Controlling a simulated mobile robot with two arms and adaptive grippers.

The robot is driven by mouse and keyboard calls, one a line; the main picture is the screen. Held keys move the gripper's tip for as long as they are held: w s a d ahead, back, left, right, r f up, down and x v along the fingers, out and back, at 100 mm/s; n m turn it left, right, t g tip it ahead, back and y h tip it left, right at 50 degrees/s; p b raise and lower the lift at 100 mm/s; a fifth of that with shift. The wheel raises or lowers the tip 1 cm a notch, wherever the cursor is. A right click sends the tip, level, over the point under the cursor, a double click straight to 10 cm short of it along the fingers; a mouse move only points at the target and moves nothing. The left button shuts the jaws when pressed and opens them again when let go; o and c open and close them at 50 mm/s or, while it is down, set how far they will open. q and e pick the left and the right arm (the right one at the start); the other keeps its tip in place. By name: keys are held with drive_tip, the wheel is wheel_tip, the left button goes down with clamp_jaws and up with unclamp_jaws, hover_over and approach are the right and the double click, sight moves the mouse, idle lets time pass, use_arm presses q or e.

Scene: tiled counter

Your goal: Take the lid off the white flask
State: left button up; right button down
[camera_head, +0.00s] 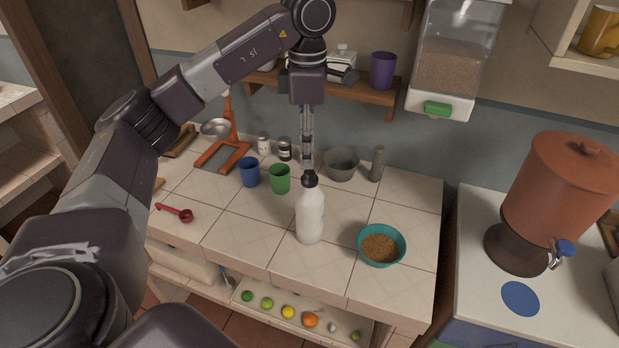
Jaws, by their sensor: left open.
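The white flask (310,217) stands upright on the tiled counter, left of the teal bowl. Its black lid (310,181) is on top of its neck. My left gripper (307,163) comes down from above, fingers pointing down, with its tips right at or just behind the top of the lid. The fingers show nearly edge-on, so I cannot tell whether they touch the lid. The left gripper is open and holds nothing that I can see. My right gripper is not in view.
A green cup (280,179) and a blue cup (249,172) stand left of the flask. A grey mortar (341,164) is behind it. The teal bowl (381,259) of grain is to the right. A red scoop (176,212) lies left. The front tiles are clear.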

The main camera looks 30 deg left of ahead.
sight(310, 171)
use_arm(q)
drive_tip(key=shift+f, duration=0.65)
drive_tip(key=f, duration=0.1)
drive_tip(key=f+p, duration=0.2)
drive_tip(key=shift+s+d+f, duration=0.15)
drive_tip(key=shift+d+f, duration=0.15)
drive_tip(key=shift+f, duration=0.7)
drive_tip(key=c, duration=0.9)
